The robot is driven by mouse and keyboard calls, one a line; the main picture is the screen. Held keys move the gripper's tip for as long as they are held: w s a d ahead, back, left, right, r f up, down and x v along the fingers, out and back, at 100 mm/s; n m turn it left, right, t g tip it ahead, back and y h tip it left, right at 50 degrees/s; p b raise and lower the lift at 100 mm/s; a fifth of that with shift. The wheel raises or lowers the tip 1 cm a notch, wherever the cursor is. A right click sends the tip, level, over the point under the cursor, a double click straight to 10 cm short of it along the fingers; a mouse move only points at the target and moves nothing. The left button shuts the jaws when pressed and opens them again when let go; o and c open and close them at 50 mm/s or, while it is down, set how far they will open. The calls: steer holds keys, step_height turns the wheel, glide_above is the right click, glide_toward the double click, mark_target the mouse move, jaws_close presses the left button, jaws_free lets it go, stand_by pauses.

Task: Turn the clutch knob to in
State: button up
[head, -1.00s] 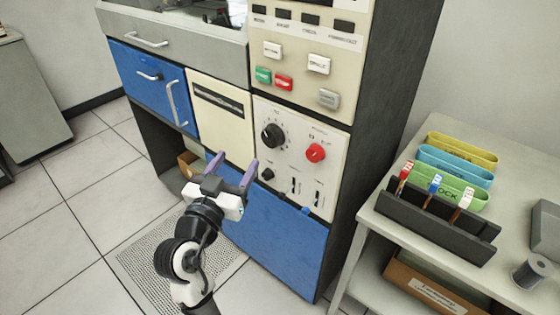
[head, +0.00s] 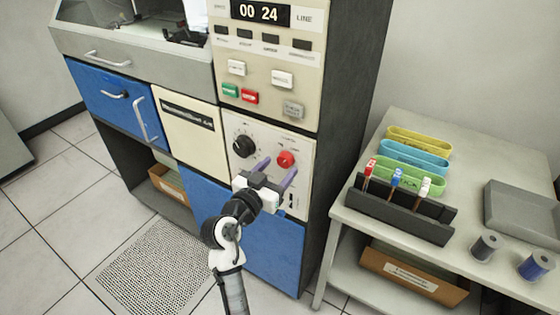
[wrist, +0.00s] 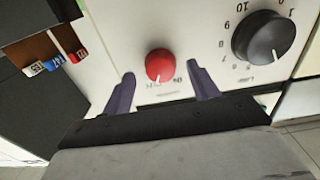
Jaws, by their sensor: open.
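The red clutch knob (head: 285,159) sits on the cream control panel (head: 237,126), right of a larger black dial (head: 243,146). In the wrist view the red knob (wrist: 159,66) has a white pointer line on its lower part, with partly readable lettering below it. My gripper (head: 277,170) is open in front of the panel, just below the knob. In the wrist view its two purple fingers (wrist: 160,90) stand apart on either side of the knob's lower side, with nothing between them. I cannot tell whether they touch the panel. The lower panel is partly hidden by my gripper.
Green (head: 230,90) and red (head: 249,97) buttons lie above the knob, under a display (head: 262,13) reading 00 24. On the right, a table (head: 380,253) holds a dark rack (head: 400,217) with tagged items, coloured trays and spools. Floor is clear at left.

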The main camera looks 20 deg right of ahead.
steer(key=shift+x, duration=0.9)
steer(key=shift+c, duration=0.2)
steer(key=c, duration=1)
steer(key=shift+o, duration=0.2)
steer(key=shift+n, duration=0.3)
steer(key=n+p, duration=0.2)
steer(key=n, duration=0.3)
steer(key=shift+r, duration=0.1)
steer(key=n+p, duration=0.2)
steer(key=n, duration=0.4)
steer(key=shift+p, duration=0.4)
steer(key=shift+n, duration=0.3)
